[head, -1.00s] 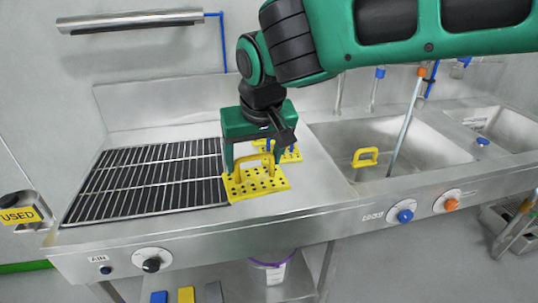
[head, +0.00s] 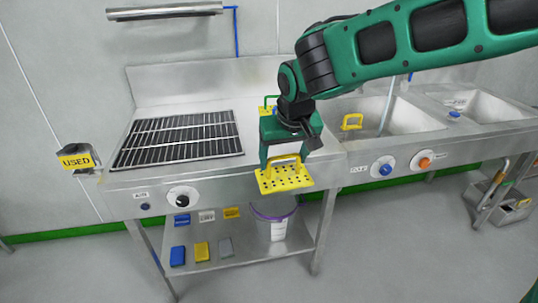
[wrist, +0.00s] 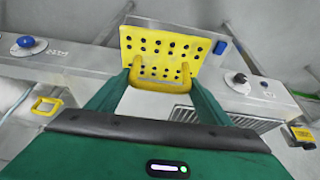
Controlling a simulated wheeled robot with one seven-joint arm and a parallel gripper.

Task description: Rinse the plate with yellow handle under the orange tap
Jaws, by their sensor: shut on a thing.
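My gripper (head: 283,155) is shut on the yellow handle of a perforated yellow plate (head: 285,182). The plate hangs below the fingers, in front of the bench's front edge. In the wrist view the plate (wrist: 160,45) shows its rows of holes, with its handle between my fingertips (wrist: 158,82). An orange knob (head: 425,162) is on the front panel at the right, beside a blue knob (head: 383,167). A thin grey pipe (head: 388,108) reaches into the left sink (head: 405,115); its top is hidden behind my arm.
A yellow loop handle (head: 351,122) shows in the left sink. A black rack (head: 180,138) covers the bench's left.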

